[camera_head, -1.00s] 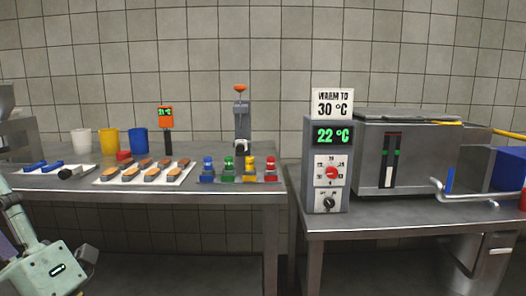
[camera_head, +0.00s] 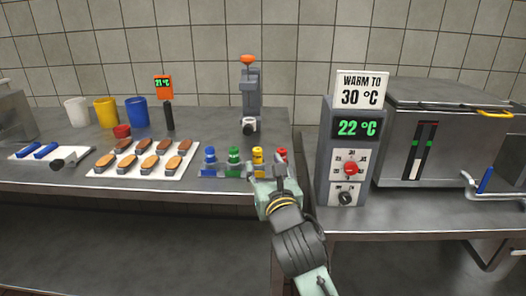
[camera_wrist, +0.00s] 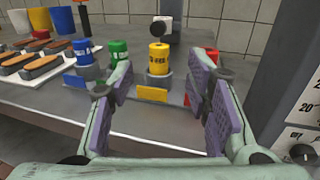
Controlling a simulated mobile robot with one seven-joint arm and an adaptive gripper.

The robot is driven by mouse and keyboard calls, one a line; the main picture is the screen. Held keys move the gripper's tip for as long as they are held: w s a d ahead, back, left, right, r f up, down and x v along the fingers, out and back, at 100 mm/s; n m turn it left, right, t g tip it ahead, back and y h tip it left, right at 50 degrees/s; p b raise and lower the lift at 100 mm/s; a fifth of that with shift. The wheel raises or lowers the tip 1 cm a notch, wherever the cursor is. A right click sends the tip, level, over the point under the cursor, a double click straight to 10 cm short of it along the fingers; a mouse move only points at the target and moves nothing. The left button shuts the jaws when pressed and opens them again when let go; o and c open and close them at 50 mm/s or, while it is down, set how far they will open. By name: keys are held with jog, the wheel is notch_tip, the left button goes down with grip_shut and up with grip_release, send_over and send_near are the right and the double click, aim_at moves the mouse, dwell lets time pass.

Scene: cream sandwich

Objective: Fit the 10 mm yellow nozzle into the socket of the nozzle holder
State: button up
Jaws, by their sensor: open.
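The yellow nozzle (camera_head: 257,158) stands upright in a grey stand near the table's front edge, between the green nozzle (camera_head: 234,156) and the red nozzle (camera_head: 281,155). In the wrist view the yellow nozzle (camera_wrist: 159,59) shows between my fingers, farther off, with a yellow plate on its stand. My gripper (camera_head: 270,175) is open and empty in front of it; its purple-padded fingers (camera_wrist: 163,105) frame the nozzle without touching. The nozzle holder, apparently the grey upright device (camera_head: 250,90) with an orange top, stands behind; its white-rimmed socket (camera_head: 249,125) faces forward.
A blue nozzle (camera_head: 210,157) stands left of the green one. The grey control box (camera_head: 322,185) reading 22 °C stands close to the right of my gripper.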

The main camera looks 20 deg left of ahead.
aim_at(258, 153)
jog(key=p+x, duration=0.3)
jog(key=x, duration=0.4)
jog(key=shift+w+a+r, duration=0.1)
jog(key=shift+a, duration=0.1)
jog(key=shift+w+a+p, duration=0.2)
jog(key=shift+w+p, duration=0.1)
jog(key=shift+w, duration=0.15)
jog(key=shift+c, duration=0.5)
grip_shut()
